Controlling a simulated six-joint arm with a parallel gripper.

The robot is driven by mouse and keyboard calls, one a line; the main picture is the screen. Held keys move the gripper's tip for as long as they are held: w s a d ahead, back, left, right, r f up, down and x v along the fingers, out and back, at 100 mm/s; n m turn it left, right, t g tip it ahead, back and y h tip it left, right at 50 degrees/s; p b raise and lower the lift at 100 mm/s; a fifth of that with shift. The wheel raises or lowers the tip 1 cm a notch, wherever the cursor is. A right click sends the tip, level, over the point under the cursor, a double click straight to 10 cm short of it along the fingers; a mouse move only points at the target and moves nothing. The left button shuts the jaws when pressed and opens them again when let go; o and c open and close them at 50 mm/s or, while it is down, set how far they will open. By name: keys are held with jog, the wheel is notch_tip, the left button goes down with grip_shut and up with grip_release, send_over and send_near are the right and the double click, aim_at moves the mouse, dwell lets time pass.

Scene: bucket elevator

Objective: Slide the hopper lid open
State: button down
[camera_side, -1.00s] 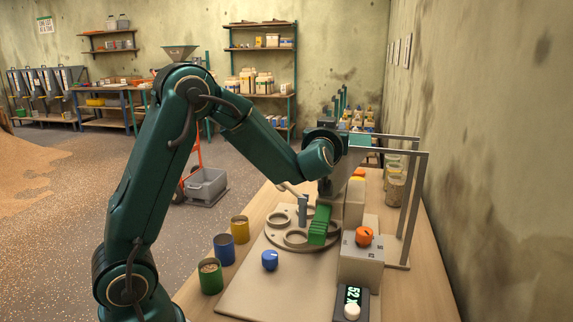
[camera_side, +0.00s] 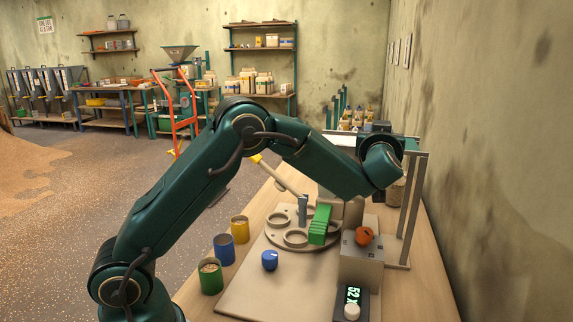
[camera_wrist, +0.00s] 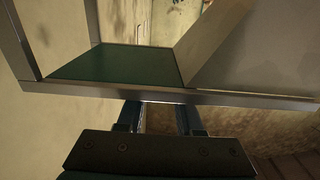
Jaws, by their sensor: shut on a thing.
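In the wrist view, my gripper (camera_wrist: 158,120) has its two fingers at the metal-edged rim (camera_wrist: 160,97) of the hopper. The fingers are shut on a narrow piece between them, which I take to be part of the hopper lid; the contact is mostly hidden. Beyond the rim lie a dark green panel (camera_wrist: 115,65) and a slanted tan plate; I cannot tell how far the lid is open. In the side view, my wrist is at the grey metal frame (camera_side: 411,205) on the right, and my fingers are hidden behind it.
On the bench stand a round plate with ring holders (camera_side: 295,235), a green block (camera_side: 320,225), a blue knob (camera_side: 270,260), an orange knob (camera_side: 363,236) and a display (camera_side: 353,296). Yellow, blue and green cups line the left.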

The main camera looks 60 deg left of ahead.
jog(key=c, duration=0.6)
grip_release()
jog(key=shift+r, duration=0.1)
jog(key=shift+o, duration=0.2)
jog(key=shift+v, duration=2.5)
